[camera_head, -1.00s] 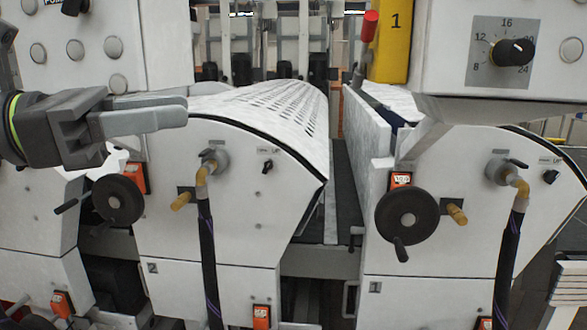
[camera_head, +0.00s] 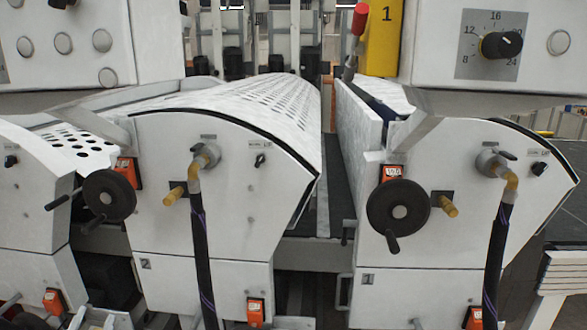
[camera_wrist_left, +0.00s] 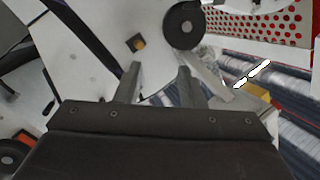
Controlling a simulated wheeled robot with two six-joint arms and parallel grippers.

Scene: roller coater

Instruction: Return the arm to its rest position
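My left gripper (camera_wrist_left: 158,80) shows in the left wrist view, its two grey fingers apart with nothing visible between them. It is not clearly seen in the head view. Beyond its fingers in the wrist view are a white machine panel and a black handwheel (camera_wrist_left: 184,26). My right gripper is not in view. In the head view, the roller coater's white units stand side by side, with a black handwheel on the middle unit (camera_head: 109,195) and another on the right unit (camera_head: 398,207).
Black hoses (camera_head: 203,255) hang from yellow fittings on the machine fronts. Control boxes overhang above, one with a black dial (camera_head: 501,45). A yellow part marked 1 (camera_head: 382,40) stands between units.

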